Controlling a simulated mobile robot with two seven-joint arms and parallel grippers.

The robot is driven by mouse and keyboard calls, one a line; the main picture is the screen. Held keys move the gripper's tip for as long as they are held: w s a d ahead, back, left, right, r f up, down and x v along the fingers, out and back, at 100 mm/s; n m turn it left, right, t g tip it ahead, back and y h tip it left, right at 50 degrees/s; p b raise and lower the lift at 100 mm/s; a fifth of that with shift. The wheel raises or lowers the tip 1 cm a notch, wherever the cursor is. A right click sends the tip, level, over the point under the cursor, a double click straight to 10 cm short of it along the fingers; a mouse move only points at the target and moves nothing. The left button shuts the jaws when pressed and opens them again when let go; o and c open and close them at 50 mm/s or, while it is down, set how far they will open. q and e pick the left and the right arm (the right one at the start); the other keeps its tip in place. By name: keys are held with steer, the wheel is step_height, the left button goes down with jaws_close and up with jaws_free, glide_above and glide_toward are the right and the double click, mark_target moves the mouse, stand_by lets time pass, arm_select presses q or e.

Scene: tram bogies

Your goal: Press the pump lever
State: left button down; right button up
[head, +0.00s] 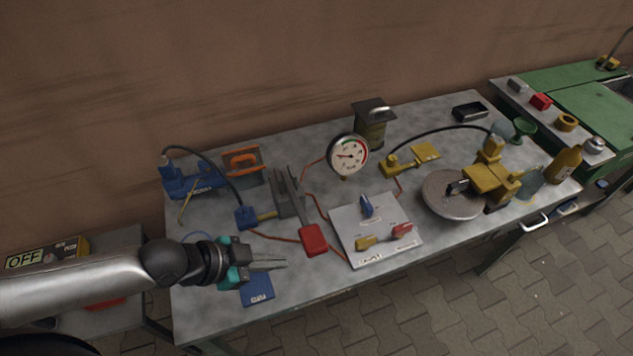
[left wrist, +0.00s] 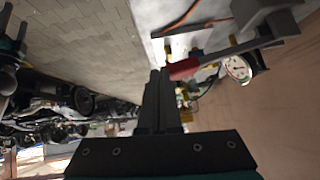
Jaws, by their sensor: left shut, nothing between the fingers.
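The pump lever is a long grey bar ending in a red grip (head: 312,238). It rises from a grey pump block (head: 287,203) in the left half of the table. The red grip also shows in the left wrist view (left wrist: 183,68), just right of the fingertips. My left gripper (head: 284,264), dark with teal parts, is shut and empty. In the head view it is left of and nearer than the red grip, near the table's front edge. In the left wrist view its fingers (left wrist: 160,75) are together. I cannot tell the exact gap to the grip. My right gripper is not in view.
A pressure gauge (head: 347,155) stands behind a grey panel (head: 348,218) with blue, yellow and red levers. Blue tools (head: 187,180) and a blue pad (head: 257,288) lie on the left. A round metal disc (head: 453,195) and yellow tool stand on the right. Red hoses cross the tabletop.

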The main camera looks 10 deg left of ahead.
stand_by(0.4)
arm_select(q)
steer(key=w+a+r+g+p, duration=0.1)
steer(key=w+r+p, duration=0.1)
steer(key=r, duration=0.3)
steer(key=w+a+r+n+g+h+p, duration=0.1)
steer(key=w+a+r+p, duration=0.1)
steer(key=r, duration=0.4)
steer(key=shift+w+a+p, duration=0.15)
steer(key=shift+w+p, duration=0.3)
steer(key=shift+w, duration=0.25)
steer(key=shift+f, duration=0.15)
glide_above(317, 235)
steer(key=a, duration=0.3)
steer(key=f, duration=0.4)
steer(key=f+p, duration=0.1)
steer(key=f, duration=0.1)
steer(key=shift+s+f, duration=0.2)
steer(key=shift+s, duration=0.2)
steer(key=f, duration=0.3)
steer(key=shift+s+d+f, duration=0.15)
steer(key=shift+d+f, duration=0.05)
steer(key=shift+f, duration=0.5)
steer(key=shift+s, duration=0.1)
